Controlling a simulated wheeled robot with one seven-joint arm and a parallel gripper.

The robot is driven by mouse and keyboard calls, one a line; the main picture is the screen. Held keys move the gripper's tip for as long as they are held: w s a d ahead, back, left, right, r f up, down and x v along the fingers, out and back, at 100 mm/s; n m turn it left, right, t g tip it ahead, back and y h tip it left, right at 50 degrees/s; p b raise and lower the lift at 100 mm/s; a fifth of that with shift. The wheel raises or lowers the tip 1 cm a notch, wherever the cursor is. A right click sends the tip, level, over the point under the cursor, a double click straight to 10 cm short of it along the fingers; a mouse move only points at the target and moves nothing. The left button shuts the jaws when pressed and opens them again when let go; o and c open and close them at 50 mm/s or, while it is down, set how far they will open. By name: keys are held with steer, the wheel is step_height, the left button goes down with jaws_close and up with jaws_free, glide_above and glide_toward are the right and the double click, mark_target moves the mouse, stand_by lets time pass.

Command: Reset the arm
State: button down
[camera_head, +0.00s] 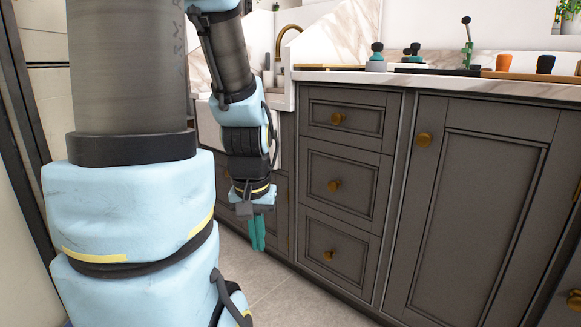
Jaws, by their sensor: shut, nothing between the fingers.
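My gripper (257,233) hangs at the end of my arm with its teal fingers pointing down. The fingers are together and nothing shows between them. It is in front of the dark grey cabinets, to the left of the drawer stack (338,185), above the tiled floor. My arm's large links fill the left of the view and hide what is behind them.
The counter (345,77) above the drawers carries several small teal, orange and dark items. A cabinet door (470,215) with a brass knob is at the right. A brass faucet (290,29) stands at the sink behind my arm. Open floor (285,295) shows below.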

step_height(320, 180, up, 33)
steer(key=p, duration=3.3)
